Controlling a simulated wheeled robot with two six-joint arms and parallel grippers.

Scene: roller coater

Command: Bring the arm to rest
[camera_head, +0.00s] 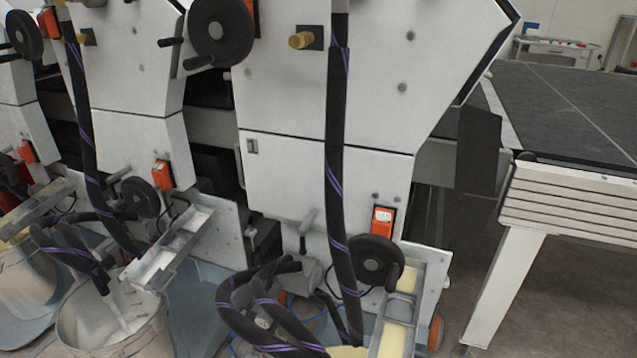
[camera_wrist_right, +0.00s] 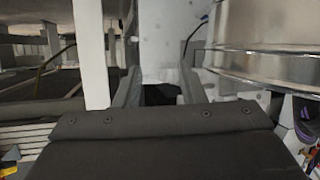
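My right gripper (camera_wrist_right: 161,88) shows in the right wrist view beyond its dark housing. Its two grey fingers stand apart, with a dark patch between them that looks like background. I see nothing clearly held. Neither arm nor gripper shows in the head view, so my left gripper is out of sight. The roller coater (camera_head: 310,180) fills the middle of the head view, with white panels, black handwheels and hanging black hoses with purple stripes.
A shiny metal cylindrical surface (camera_wrist_right: 268,45) is close at the right in the right wrist view. Paint buckets (camera_head: 120,335) stand at the coater's foot at lower left. A dark-topped conveyor table (camera_head: 570,205) stands at right, with bare floor (camera_head: 545,310) below it.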

